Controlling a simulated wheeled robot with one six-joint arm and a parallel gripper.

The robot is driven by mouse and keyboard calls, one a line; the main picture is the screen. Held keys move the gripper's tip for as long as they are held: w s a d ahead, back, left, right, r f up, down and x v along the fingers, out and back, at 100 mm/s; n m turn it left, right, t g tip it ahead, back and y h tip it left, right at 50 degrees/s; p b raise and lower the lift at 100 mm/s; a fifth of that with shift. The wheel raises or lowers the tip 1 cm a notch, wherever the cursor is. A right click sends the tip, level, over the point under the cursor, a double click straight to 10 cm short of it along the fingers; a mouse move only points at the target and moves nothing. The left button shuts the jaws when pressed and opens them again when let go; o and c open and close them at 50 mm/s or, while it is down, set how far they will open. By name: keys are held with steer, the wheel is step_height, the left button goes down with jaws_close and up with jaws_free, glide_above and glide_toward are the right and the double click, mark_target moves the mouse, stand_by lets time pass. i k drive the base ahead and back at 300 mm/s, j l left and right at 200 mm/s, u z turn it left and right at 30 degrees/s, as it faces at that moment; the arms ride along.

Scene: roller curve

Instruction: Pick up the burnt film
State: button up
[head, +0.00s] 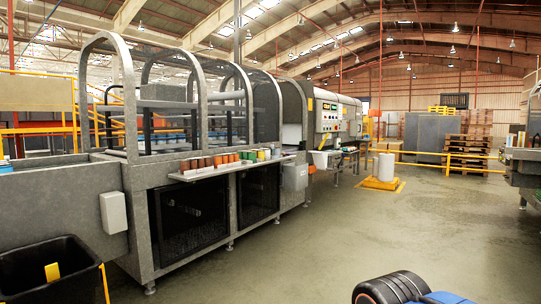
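I cannot make out any burnt film in the head view. A white upright roll (386,167) stands on a yellow base on the floor to the right of the machine. I cannot tell whether it is film. My gripper is not in view.
A long grey machine (140,190) with arched guards runs along the left. Its narrow shelf (205,173) carries several brown, orange, green and yellow pots. Stacked pallets (468,150) stand behind a yellow rail. The concrete floor (300,240) is open at centre and right.

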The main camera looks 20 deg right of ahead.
mark_target(275, 151)
steer(key=i+z, duration=0.1)
steer(key=z, duration=0.45)
steer(key=i, duration=3.9)
steer(key=i+u, duration=0.1)
steer(key=i, duration=0.5)
steer(key=i+l+u, duration=0.15)
steer(key=i, duration=0.45)
steer(key=i+l+u, duration=0.1)
steer(key=i, duration=0.45)
